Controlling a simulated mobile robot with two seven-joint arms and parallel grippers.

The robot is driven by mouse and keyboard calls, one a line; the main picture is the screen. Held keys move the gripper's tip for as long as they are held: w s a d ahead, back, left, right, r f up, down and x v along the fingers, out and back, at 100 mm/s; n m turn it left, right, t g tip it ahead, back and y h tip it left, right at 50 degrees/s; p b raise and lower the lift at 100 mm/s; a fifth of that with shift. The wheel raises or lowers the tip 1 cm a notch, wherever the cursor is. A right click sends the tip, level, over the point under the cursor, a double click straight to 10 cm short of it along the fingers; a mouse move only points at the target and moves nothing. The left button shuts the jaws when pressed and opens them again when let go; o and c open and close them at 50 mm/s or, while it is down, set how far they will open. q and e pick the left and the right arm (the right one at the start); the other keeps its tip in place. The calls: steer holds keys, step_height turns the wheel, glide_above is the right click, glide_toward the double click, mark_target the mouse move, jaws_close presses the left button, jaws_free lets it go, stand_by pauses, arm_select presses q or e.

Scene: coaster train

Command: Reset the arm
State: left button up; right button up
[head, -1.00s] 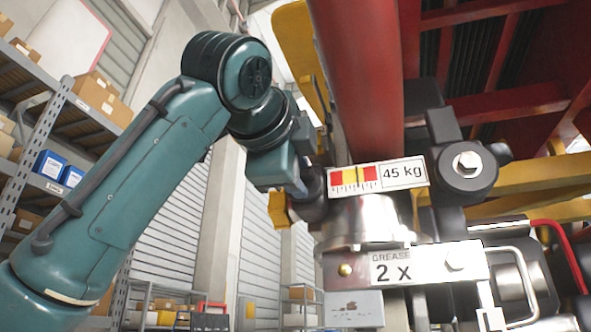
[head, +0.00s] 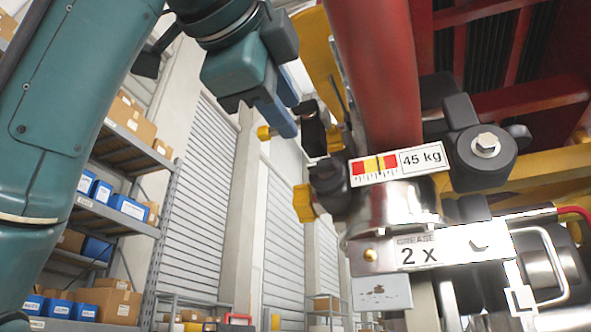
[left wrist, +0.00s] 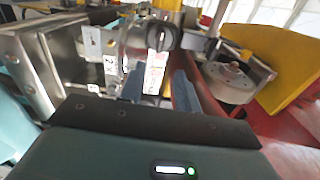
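My left gripper (head: 291,117) has blue-grey fingers and is up and left of the coaster train's coupling in the head view. In the left wrist view its two fingers (left wrist: 158,88) stand apart, with no object clearly held between them. The coupling has a "45 kg" scale label (head: 399,164), a "GREASE 2 x" plate (head: 430,248) and a yellow knob (head: 304,203). The label also shows beyond the fingers in the left wrist view (left wrist: 155,72). My right gripper is not in view.
A thick red tube (head: 372,80) rises above the coupling. Red and yellow train framework (head: 530,100) fills the right side. Shelving (head: 125,215) with cardboard and blue boxes stands at the back left. Open air lies left of the coupling.

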arm_select(q)
steer(key=shift+s, duration=0.2)
stand_by(0.5)
